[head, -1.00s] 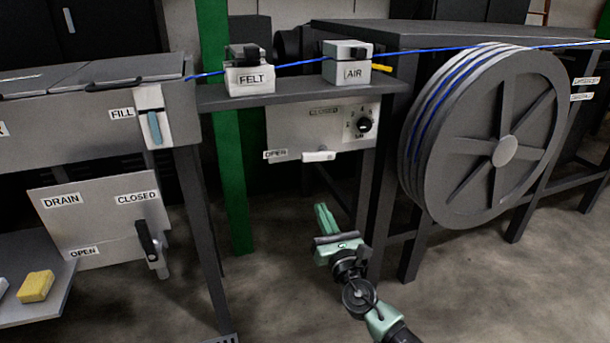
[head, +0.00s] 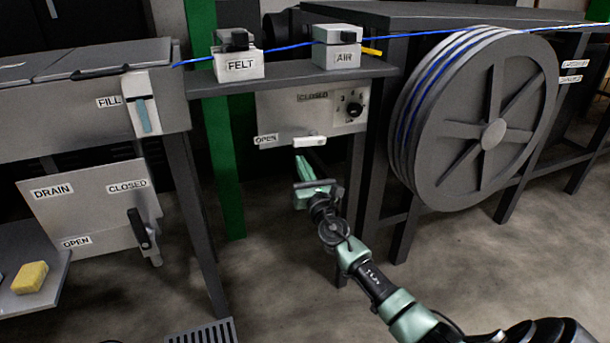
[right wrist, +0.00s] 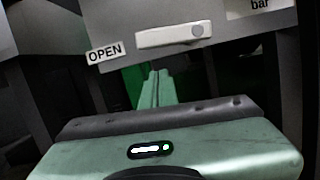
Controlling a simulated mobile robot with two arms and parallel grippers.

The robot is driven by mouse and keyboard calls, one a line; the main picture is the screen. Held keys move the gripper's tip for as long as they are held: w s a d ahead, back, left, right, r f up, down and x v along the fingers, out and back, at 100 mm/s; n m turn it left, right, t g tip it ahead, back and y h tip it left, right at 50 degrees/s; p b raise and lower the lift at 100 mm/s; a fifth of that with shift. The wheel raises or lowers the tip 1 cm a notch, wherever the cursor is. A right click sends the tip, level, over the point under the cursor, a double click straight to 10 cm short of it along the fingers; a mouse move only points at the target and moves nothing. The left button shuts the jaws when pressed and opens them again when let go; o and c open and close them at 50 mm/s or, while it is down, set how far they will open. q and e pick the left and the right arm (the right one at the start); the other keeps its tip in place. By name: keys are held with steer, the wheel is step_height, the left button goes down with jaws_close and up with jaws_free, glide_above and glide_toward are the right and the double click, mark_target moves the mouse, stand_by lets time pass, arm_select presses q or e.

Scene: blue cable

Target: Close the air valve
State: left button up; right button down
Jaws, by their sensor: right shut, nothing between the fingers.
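The air valve panel (head: 285,108) is a grey plate under the shelf, with OPEN and CLOSED labels. Its white lever (head: 309,141) lies sideways along the lower edge, to the right of the OPEN label; it also shows in the right wrist view (right wrist: 172,36). My right gripper (head: 300,160) is just below the lever, its green fingers together and empty. In the right wrist view the fingertips (right wrist: 156,73) point up toward the panel, below the lever and apart from it in the picture. My left gripper is not in view.
The AIR block (head: 337,50) and FELT block (head: 238,58) stand on the shelf above, with a blue cable running across them. A large cable drum (head: 485,140) is at right. The drain panel (head: 88,210) is at left. A dial (head: 354,108) sits on the valve panel.

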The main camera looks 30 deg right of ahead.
mark_target(307, 139)
arm_select(q)
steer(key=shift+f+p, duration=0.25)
steer(key=shift+p, duration=0.4)
arm_select(e)
step_height(307, 139, up, 2)
steer(key=shift+r, duration=0.2)
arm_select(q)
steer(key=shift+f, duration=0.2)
